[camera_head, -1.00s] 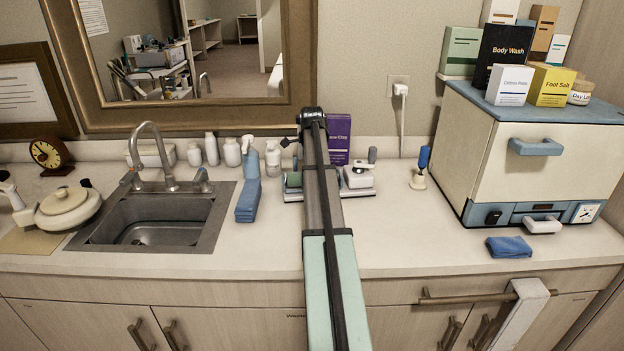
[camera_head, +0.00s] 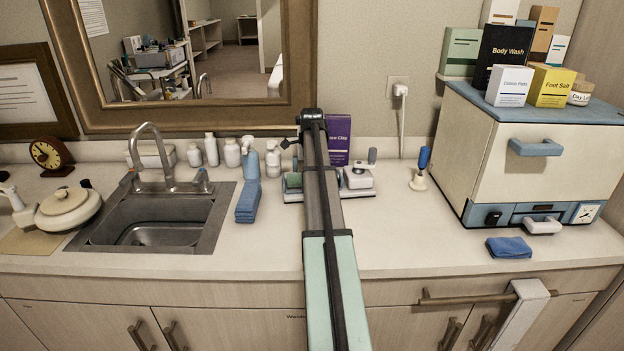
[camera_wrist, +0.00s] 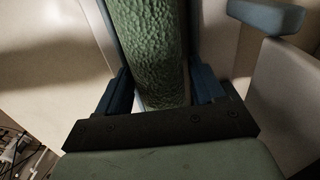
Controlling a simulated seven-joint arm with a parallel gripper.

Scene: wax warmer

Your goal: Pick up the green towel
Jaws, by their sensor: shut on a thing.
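A green towel (camera_wrist: 150,50) with a bumpy weave fills the middle of the wrist view, long and narrow like a roll. My gripper (camera_wrist: 160,80) is shut on it, with a blue finger along each side. The towel's far end runs out of the top of the picture.
A sink (camera_head: 150,232) and a stack of blue towels (camera_head: 248,203) are on the left. A white and blue cabinet (camera_head: 545,175) stands at the right with a folded blue cloth (camera_head: 509,247) before it. Bottles line the wall. The front middle of the counter (camera_head: 420,235) is clear.

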